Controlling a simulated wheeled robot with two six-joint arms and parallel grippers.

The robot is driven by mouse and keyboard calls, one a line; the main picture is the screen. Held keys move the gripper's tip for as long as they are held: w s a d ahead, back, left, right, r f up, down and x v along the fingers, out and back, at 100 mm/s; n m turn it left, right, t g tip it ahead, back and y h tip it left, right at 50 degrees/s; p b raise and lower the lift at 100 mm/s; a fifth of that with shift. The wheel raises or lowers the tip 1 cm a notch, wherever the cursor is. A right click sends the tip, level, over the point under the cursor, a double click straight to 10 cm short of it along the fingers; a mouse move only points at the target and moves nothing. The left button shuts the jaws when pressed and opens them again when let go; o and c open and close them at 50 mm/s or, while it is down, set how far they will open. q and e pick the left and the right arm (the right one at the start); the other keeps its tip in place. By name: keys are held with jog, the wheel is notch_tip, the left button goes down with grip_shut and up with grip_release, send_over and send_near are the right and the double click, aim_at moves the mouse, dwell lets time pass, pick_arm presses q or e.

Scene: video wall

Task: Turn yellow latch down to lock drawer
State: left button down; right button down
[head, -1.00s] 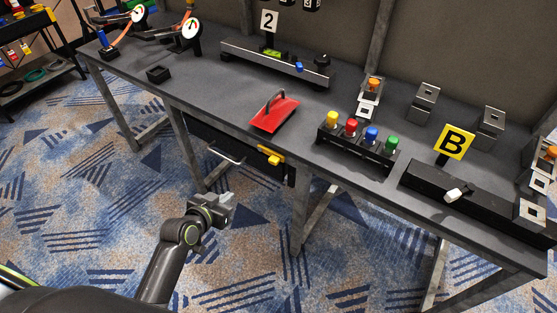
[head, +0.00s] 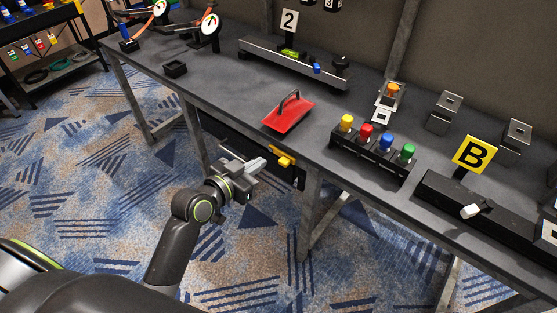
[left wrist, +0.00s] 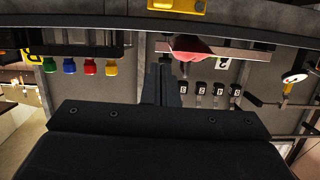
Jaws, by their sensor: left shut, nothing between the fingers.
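The yellow latch (head: 283,157) is on the drawer's dark front (head: 240,142), just under the table's edge and near the drawer's right end. In the head view it lies roughly along the edge, not pointing straight down. My left gripper (head: 257,165) is shut and empty, close to the left of the latch and a little below it; I cannot tell whether they touch. In the left wrist view a yellow part, likely the latch (left wrist: 177,5), shows at the top edge, beyond the shut fingers (left wrist: 162,75). The drawer's handle is mostly hidden behind the gripper. My right gripper is not in view.
The grey table (head: 215,88) carries a red plate with a handle (head: 289,114), a block of coloured knobs (head: 370,158) and a black box with a white switch (head: 440,200). A table leg (head: 309,205) stands right of the drawer. The carpet in front is clear.

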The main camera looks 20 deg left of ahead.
pick_arm(q)
send_over(279, 162)
jog(key=s, duration=0.2)
notch_tip(279, 162, down, 2)
jog(key=f, duration=0.1)
jog(key=f+b, duration=0.1)
jog(key=f, duration=0.1)
jog(key=shift+w+d, duration=0.15)
jog(key=shift+d, duration=0.05)
jog(key=shift+f, duration=0.6)
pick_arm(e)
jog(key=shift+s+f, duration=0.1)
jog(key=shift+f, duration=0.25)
pick_arm(q)
jog(key=shift+w+f+b, duration=0.1)
jog(key=shift+f+b, duration=0.1)
jog(key=shift+b, duration=0.15)
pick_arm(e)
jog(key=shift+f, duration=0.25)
pick_arm(q)
jog(key=shift+s, duration=0.2)
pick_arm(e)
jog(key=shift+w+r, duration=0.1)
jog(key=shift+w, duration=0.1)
